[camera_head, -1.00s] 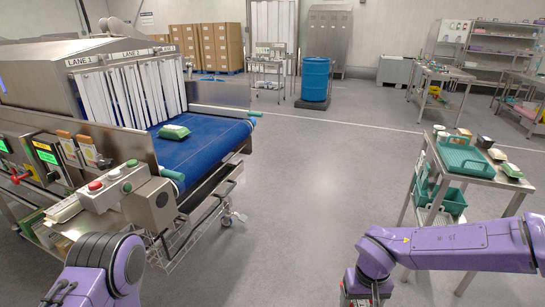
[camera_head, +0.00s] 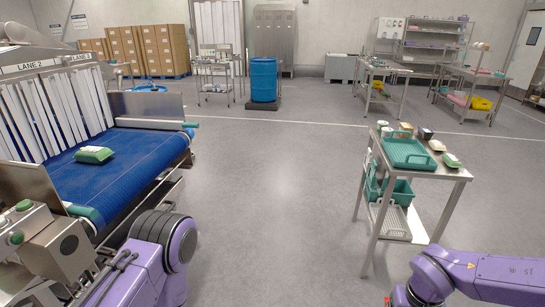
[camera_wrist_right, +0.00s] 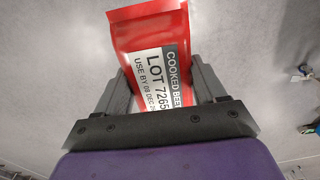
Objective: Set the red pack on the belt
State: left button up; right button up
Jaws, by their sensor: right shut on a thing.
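The red pack (camera_wrist_right: 142,32) is in the right wrist view, with a white and grey label reading "COOKED" and "LOT 7265". My right gripper (camera_wrist_right: 160,82) is shut on it, a finger on each side, with grey floor behind. In the head view the right arm enters at the lower right, and its gripper and the pack are out of the picture. The blue belt (camera_head: 131,166) is at the left, running out from under white strip curtains. A green and white pack (camera_head: 94,155) lies on it. My left arm shows at the lower left, but its gripper is not seen.
A steel table (camera_head: 453,173) at the right holds a green tray (camera_head: 408,153) and several small packs. A control box (camera_head: 50,245) with green buttons stands at the belt's near side. A blue drum (camera_head: 264,80) stands far back. The floor between belt and table is clear.

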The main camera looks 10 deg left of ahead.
aim_at(59, 183)
jog(key=z, duration=0.05)
jog(key=i, duration=3.45)
jog(key=u, duration=4.05)
